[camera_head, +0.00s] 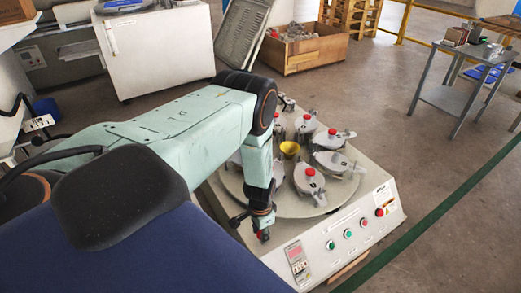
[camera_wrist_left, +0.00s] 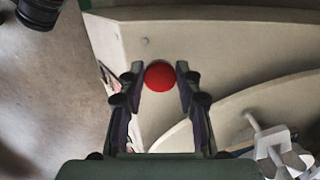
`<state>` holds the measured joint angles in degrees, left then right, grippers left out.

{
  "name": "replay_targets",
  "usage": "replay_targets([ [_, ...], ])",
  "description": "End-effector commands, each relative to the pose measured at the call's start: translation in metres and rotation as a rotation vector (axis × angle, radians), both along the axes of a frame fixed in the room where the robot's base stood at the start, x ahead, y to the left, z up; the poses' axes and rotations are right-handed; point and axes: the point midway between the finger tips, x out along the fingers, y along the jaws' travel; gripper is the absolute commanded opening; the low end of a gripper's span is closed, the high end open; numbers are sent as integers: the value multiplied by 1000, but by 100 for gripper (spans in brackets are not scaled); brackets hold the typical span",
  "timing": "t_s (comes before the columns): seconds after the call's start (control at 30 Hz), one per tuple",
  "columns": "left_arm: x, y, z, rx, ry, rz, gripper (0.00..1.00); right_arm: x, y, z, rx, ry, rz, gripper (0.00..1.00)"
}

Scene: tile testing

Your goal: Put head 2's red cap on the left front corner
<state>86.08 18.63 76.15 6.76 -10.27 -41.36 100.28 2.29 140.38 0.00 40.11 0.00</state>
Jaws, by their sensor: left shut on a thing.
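My left gripper (camera_head: 262,220) points down over the left front corner area of the grey test machine (camera_head: 308,232). It is shut on a red cap (camera_head: 264,236). In the left wrist view the round red cap (camera_wrist_left: 159,76) sits between the two fingertips, over the machine's pale top (camera_wrist_left: 190,45), outside the turntable's curved edge. I cannot tell whether the cap touches the top. Several heads with red caps stand on the round turntable (camera_head: 290,205), one with its red cap (camera_head: 310,171) near the front. My arm hides the turntable's left part.
A yellow cup (camera_head: 289,149) stands at the turntable's middle. In the left wrist view a grey head part (camera_wrist_left: 275,145) lies low right. A wooden crate (camera_head: 303,50) and metal table (camera_head: 465,75) stand farther back.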

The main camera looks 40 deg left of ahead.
Motion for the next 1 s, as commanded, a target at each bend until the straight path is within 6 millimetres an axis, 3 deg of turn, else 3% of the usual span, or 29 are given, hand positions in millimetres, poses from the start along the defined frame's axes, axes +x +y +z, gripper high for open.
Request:
replay_targets([
  [0.17,-1,0,-27,1,2,-1,24,0,0,-17,0,0,0,40],
  [0.6,0,0,-31,-1,1,-1,24,0,0,-21,0,0,0,40],
  [0.63,0,0,-31,0,1,-1,35,0,0,-21,0,0,0,40],
  [0.8,0,0,-30,0,1,-1,49,0,0,-20,0,0,0,40],
  [0.9,0,0,-30,0,1,-1,57,0,0,-20,0,0,0,40],
  [1.0,0,0,-30,0,1,-1,57,0,0,-20,0,0,0,40],
])
